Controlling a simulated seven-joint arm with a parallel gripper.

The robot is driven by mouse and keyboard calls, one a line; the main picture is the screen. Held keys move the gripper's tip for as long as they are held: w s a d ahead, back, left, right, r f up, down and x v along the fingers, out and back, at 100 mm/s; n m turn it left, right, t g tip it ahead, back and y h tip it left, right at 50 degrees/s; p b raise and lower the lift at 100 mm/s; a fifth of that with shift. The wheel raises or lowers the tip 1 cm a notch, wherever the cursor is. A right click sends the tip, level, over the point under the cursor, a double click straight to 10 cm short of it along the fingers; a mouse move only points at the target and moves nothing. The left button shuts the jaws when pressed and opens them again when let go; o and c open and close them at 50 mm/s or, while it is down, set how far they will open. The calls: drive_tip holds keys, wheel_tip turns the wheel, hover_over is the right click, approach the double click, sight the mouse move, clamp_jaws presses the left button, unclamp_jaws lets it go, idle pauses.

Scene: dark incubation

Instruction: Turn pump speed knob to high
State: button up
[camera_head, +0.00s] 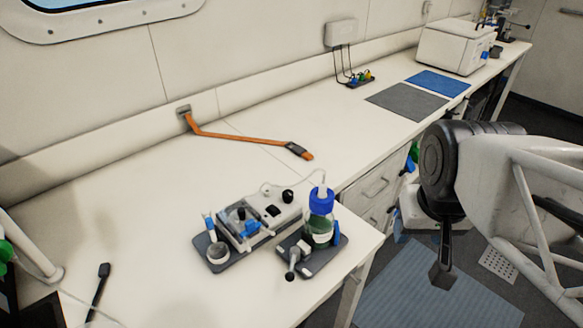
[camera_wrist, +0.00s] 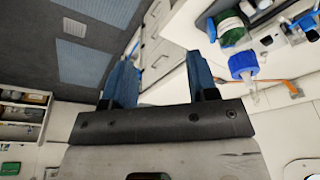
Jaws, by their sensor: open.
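A white pump box (camera_head: 262,205) stands on the bench in the head view. A round black knob (camera_head: 287,195) is on its right part, and a small dark switch is beside it. I cannot read any speed marking. A blue-capped bottle (camera_head: 320,215) of green liquid stands just right of the box; the bottle also shows at the upper right of the wrist view (camera_wrist: 243,65). My gripper (camera_head: 442,275) hangs right of the bench, pointing down and well apart from the knob. In the wrist view its two blue fingers (camera_wrist: 161,62) are spread, with nothing between them.
A small clamp-like fixture with blue parts (camera_head: 240,220) sits left of the pump on a grey base. An orange strap (camera_head: 240,137) lies behind. Grey (camera_head: 407,101) and blue (camera_head: 438,82) mats lie farther back. The bench's right edge lies between my gripper and the pump.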

drive_tip(key=w+a+r+n+y, duration=0.15)
drive_tip(key=w+a+n, duration=0.3)
drive_tip(key=w, duration=0.55)
drive_tip(key=n+g+h, duration=0.1)
drive_tip(key=n+g, duration=0.2)
drive_tip(key=n, duration=1)
hover_over(288, 192)
wheel_tip(288, 192, down, 10)
drive_tip(key=shift+s+d+r, duration=0.1)
drive_tip(key=shift+d+r, duration=0.05)
drive_tip(key=shift+r, duration=0.1)
drive_tip(key=shift+f+n, duration=0.2)
drive_tip(key=shift+n, duration=0.05)
drive_tip(key=shift+f, duration=0.1)
drive_tip(key=shift+f, duration=3.8)
drive_tip(key=c, duration=0.9)
